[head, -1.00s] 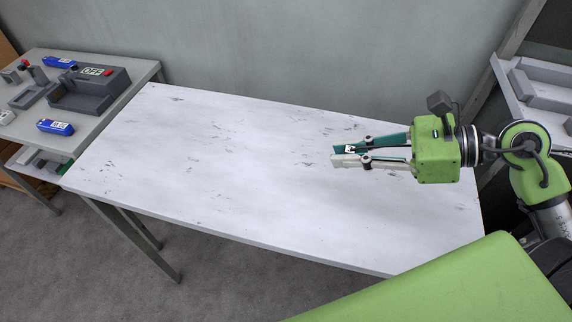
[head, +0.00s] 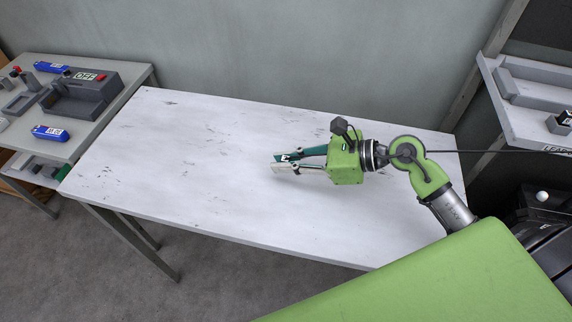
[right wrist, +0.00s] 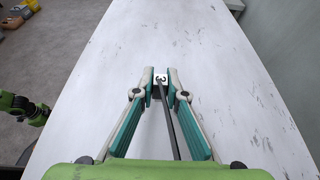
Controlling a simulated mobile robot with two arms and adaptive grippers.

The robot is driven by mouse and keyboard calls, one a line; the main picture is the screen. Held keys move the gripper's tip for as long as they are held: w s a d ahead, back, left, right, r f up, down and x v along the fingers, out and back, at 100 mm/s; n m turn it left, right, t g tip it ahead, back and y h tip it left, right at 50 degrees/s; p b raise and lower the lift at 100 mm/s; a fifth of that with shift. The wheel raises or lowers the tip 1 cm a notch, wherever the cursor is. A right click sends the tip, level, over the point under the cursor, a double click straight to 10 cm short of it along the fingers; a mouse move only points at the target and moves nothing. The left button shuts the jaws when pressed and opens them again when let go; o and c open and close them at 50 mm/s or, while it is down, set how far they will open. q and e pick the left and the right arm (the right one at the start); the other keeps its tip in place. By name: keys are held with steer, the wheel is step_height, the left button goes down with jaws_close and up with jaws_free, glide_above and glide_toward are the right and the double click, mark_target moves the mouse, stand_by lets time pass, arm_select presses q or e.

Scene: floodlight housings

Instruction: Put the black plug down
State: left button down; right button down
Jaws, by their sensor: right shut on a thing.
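My right gripper (head: 279,163) is above the white table (head: 200,190), its fingers pointing left. It is shut on the black plug (right wrist: 160,77), which shows a white face with a dark mark between the fingertips. The plug's sides are mostly hidden by the fingers. In the right wrist view, a black cable (right wrist: 169,120) runs from the plug back between the fingers (right wrist: 160,86). In the head view the plug (head: 287,157) is only a small white and black patch. The height of the plug over the table is hard to tell.
The white table is otherwise bare. At left, a grey table holds a grey housing (head: 85,98) marked OFF and blue labelled blocks (head: 50,133). A shelf (head: 525,110) stands at right, with a thin dark cable (head: 480,151) stretching toward it.

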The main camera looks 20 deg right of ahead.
steer(key=shift+s+f, duration=0.1)
steer(key=shift+f, duration=1)
steer(key=shift+f, duration=0.15)
steer(key=c, duration=2)
jaws_free()
steer(key=shift+c, duration=0.2)
